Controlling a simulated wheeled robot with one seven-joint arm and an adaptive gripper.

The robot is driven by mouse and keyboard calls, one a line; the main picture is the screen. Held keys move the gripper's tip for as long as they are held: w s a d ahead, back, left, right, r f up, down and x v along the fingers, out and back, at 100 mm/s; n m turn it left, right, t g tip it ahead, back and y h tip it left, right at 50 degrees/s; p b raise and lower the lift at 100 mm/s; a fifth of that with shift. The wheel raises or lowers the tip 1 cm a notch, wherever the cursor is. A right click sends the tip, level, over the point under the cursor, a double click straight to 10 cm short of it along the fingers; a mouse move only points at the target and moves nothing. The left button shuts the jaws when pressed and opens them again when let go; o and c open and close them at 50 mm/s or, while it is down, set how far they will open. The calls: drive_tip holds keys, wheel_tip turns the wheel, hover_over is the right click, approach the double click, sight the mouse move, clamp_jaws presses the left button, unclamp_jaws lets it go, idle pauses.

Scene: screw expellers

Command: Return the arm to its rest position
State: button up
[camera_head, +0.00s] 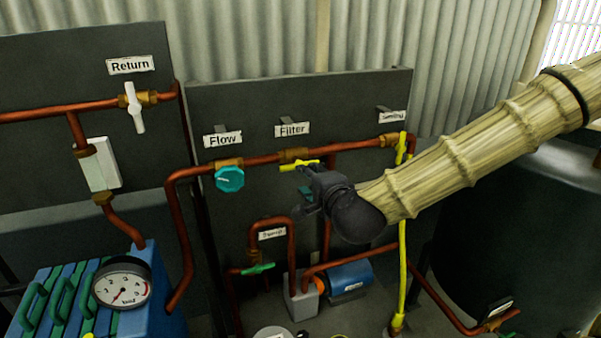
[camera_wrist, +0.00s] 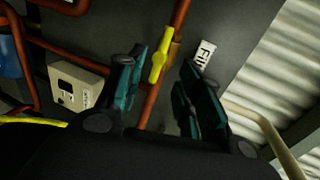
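My gripper (camera_head: 306,188) is at the middle of the head view, at the end of my bamboo-patterned arm, which reaches in from the right. It is in front of and just below the yellow Filter valve handle (camera_head: 300,165). In the wrist view my gripper (camera_wrist: 163,82) has its two dark teal fingers spread wide, with nothing held. The yellow handle (camera_wrist: 158,65) shows between and beyond the fingers, lying along the copper pipe. It looks apart from the fingers, though the exact gap is hard to judge.
A teal Flow knob (camera_head: 230,179) is left of my gripper. A vertical yellow pipe (camera_head: 403,265) runs below my arm. A blue pump (camera_head: 350,276) and grey box (camera_head: 300,298) are below. A dark tank (camera_head: 520,240) stands right. A pressure gauge (camera_head: 122,285) is lower left.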

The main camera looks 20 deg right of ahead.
drive_tip(key=s+a+f+n+g, duration=0.1)
drive_tip(key=s+f+n+g, duration=0.25)
drive_tip(key=f, duration=0.75)
drive_tip(key=s+a+f+n+g+b, duration=0.15)
drive_tip(key=s+f, duration=0.25)
drive_tip(key=f, duration=0.7)
drive_tip(key=s+f+n+g, duration=0.3)
drive_tip(key=s+f+n, duration=0.1)
drive_tip(key=f, duration=0.8)
drive_tip(key=s+d+f+n+g, duration=0.1)
drive_tip(key=s+f+n+g, duration=0.2)
drive_tip(key=s+f, duration=0.7)
drive_tip(key=s+d+f+n+g, duration=0.2)
drive_tip(key=s+f+n+g, duration=0.2)
drive_tip(key=s+f, duration=0.6)
drive_tip(key=s+n, duration=0.1)
drive_tip(key=s, duration=0.4)
drive_tip(key=shift+s+d+h+b, duration=0.15)
drive_tip(key=shift+d+h+b, duration=0.05)
drive_tip(key=shift+h+b, duration=0.15)
drive_tip(key=shift+d, duration=0.1)
